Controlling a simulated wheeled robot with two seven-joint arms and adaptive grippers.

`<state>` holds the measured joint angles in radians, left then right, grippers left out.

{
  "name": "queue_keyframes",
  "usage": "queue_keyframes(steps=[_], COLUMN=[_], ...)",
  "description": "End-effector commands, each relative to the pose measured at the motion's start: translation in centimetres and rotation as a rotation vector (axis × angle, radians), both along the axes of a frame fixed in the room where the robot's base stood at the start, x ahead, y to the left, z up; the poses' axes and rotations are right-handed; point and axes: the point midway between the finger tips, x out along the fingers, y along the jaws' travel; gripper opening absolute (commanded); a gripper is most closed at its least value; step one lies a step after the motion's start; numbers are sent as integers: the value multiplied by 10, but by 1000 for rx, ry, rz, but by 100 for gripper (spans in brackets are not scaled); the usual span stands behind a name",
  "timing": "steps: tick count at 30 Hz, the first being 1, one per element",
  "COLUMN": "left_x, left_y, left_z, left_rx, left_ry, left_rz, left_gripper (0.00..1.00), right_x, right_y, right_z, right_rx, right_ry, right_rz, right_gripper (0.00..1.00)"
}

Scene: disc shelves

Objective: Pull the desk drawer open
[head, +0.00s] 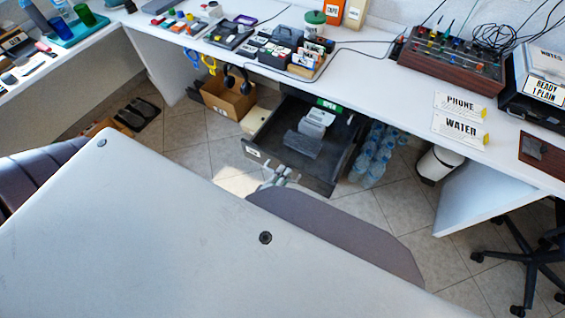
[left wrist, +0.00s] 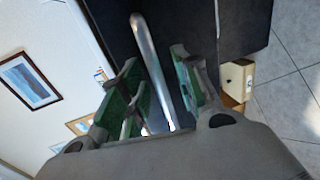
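The dark desk drawer (head: 314,181) is pulled out from under the white desk in the head view. A grey block and a white item (head: 315,122) lie in it, and a green label reading OPEN (head: 328,104) shows at its back. My left gripper (head: 281,171) is at the drawer's front. In the left wrist view, the shiny bar handle (left wrist: 151,65) runs between the green-padded fingers of the left gripper (left wrist: 160,92). The fingers stand apart with gaps beside the bar, so it looks open around the handle. My right gripper is not in view.
A cardboard box (head: 228,98) stands on the floor left of the drawer. Water bottles (head: 374,155) and a white bin (head: 438,163) stand to its right. The desk top (head: 385,82) holds many items. A black wheeled chair base (head: 528,262) is at the lower right.

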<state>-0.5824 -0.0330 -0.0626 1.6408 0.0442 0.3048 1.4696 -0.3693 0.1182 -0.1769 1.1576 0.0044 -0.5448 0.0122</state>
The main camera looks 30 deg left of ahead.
Motion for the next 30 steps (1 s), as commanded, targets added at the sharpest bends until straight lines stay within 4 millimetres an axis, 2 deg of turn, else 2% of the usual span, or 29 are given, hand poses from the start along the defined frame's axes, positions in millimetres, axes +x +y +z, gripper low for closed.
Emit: queue_keyframes(steps=[8,24,30], left_x=[-13,-62,-71], left_y=[0,2,3], left_z=[2,12,14], left_rx=[0,0,1], left_ry=[1,2,2], left_rz=[-1,-1,0], left_gripper=[32,32,32], right_x=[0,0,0], right_y=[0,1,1], right_z=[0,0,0], right_rx=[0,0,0], right_ry=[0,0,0], right_rz=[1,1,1], right_gripper=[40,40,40])
